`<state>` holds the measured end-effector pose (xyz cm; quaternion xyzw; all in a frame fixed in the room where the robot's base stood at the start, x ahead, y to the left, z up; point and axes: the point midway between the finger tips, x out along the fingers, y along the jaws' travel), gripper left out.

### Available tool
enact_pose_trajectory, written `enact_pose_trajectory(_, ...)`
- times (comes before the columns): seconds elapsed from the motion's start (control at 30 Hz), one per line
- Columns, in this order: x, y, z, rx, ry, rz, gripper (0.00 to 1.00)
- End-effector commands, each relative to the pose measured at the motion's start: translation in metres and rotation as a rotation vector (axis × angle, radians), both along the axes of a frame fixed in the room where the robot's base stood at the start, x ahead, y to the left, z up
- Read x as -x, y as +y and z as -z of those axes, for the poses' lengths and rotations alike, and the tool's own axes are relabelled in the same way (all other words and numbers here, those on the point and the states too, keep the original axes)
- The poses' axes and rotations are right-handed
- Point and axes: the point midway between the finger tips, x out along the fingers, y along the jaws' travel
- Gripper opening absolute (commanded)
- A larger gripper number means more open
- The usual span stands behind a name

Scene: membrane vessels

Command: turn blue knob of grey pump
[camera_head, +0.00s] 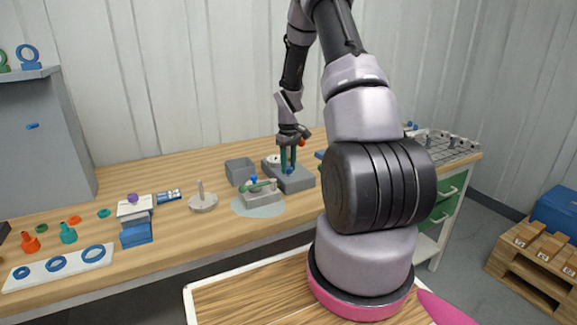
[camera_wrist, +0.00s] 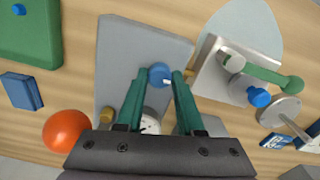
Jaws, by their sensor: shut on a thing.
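The grey pump (camera_head: 298,182) is a flat grey block on the bench, with a white dial at its back left. It also shows in the wrist view (camera_wrist: 122,45). Its blue knob (camera_wrist: 160,75) sits between my green fingertips and bears a small white mark. In the head view the blue knob (camera_head: 290,170) shows small under the fingers. My gripper (camera_wrist: 161,78) is shut on the knob, one finger on each side. In the head view my gripper (camera_head: 289,168) points straight down onto the pump.
A grey fixture (camera_head: 262,198) with a green lever and a blue knob stands close by on a pale round mat (camera_head: 243,210). A grey open box (camera_head: 240,170) is behind it. An orange ball (camera_wrist: 67,130) shows near my gripper. The bench's front middle is clear.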

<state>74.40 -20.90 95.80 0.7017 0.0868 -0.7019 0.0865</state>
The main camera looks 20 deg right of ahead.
Motion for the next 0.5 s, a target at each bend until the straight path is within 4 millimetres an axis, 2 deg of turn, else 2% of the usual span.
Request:
enact_pose_trajectory(0.17,-0.0003,-0.0001,-0.0003,0.001,-0.001,-0.001,0.0)
enact_pose_trajectory(0.2,-0.0003,-0.0001,-0.0003,0.001,-0.001,-0.001,0.52)
enact_pose_trajectory(0.23,-0.0002,-0.0001,-0.0002,0.001,-0.001,-0.001,0.63)
enact_pose_trajectory(0.27,-0.0002,-0.0001,-0.0002,0.001,-0.001,-0.001,0.67)
enact_pose_trajectory(0.5,-0.0001,-0.0001,-0.0001,0.001,0.0,0.0,0.67)
